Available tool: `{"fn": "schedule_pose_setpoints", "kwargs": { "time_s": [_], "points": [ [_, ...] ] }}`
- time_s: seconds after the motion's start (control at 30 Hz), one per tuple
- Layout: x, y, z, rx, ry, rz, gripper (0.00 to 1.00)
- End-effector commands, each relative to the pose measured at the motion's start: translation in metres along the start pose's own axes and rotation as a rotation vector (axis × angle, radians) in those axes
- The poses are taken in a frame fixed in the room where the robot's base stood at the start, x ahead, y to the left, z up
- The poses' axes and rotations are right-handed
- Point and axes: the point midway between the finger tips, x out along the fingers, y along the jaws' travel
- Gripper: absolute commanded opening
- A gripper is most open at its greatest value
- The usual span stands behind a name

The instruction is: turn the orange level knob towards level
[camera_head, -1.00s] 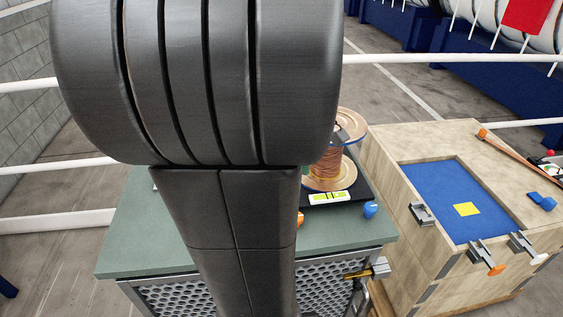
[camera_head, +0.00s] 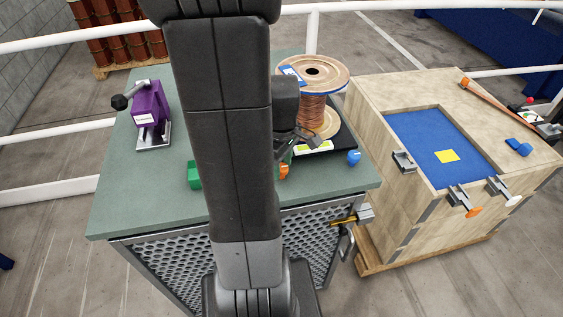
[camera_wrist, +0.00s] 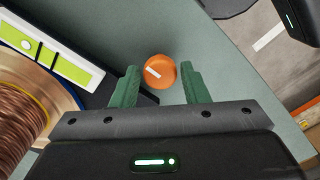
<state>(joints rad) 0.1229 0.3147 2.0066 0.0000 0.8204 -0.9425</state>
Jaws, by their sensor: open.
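The orange level knob (camera_wrist: 160,72), with a white stripe across its face, lies between the two green fingers of my gripper (camera_wrist: 158,68) in the wrist view. The fingers are open, one on each side, with a small gap showing at both. In the head view the knob (camera_head: 283,171) is partly behind my arm, at the edge of the black base. The yellow-green level vial (camera_wrist: 55,58) is at upper left in the wrist view; a pale round spot, seemingly the bubble, sits towards its upper-left end. In the head view the vial (camera_head: 315,146) is partly hidden by my gripper.
A copper-wire spool (camera_head: 313,100) stands on the black base beside the vial. A blue knob (camera_head: 354,157) is at the base's right corner. A purple device (camera_head: 149,108) and a green block (camera_head: 194,174) stand on the green tabletop (camera_head: 140,200). A wooden crate (camera_head: 375,115) stands to the right.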

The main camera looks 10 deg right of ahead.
Motion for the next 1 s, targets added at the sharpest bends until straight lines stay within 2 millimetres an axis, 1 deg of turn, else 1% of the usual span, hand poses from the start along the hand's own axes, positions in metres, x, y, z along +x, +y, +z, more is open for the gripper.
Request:
{"fn": "schedule_pose_setpoints", "kwargs": {
  "time_s": [0.17, 0.2, 0.27, 0.3, 0.37, 0.67, 0.87, 1.0],
  "points": [
    [0.0, 0.0, 0.0, 0.0, 0.0, 0.0, 0.41],
    [0.0, 0.0, 0.0, 0.0, 0.0, 0.0, 0.39],
    [-0.0001, 0.0, 0.0, 0.0, 0.0, 0.0, 0.27],
    [-0.0001, 0.0, 0.0, 0.0, 0.0, 0.0, 0.19],
    [-0.0002, 0.0, 0.0, 0.0, 0.0, 0.0, 0.09],
    [-0.0002, 0.0001, -0.0001, 0.029, 0.0, 0.0, 0.09],
    [0.0, 0.0001, -0.0001, 0.124, 0.0, 0.0, 0.09],
    [0.0001, 0.0003, -0.0002, 0.234, 0.001, 0.001, 0.09]
  ]
}}
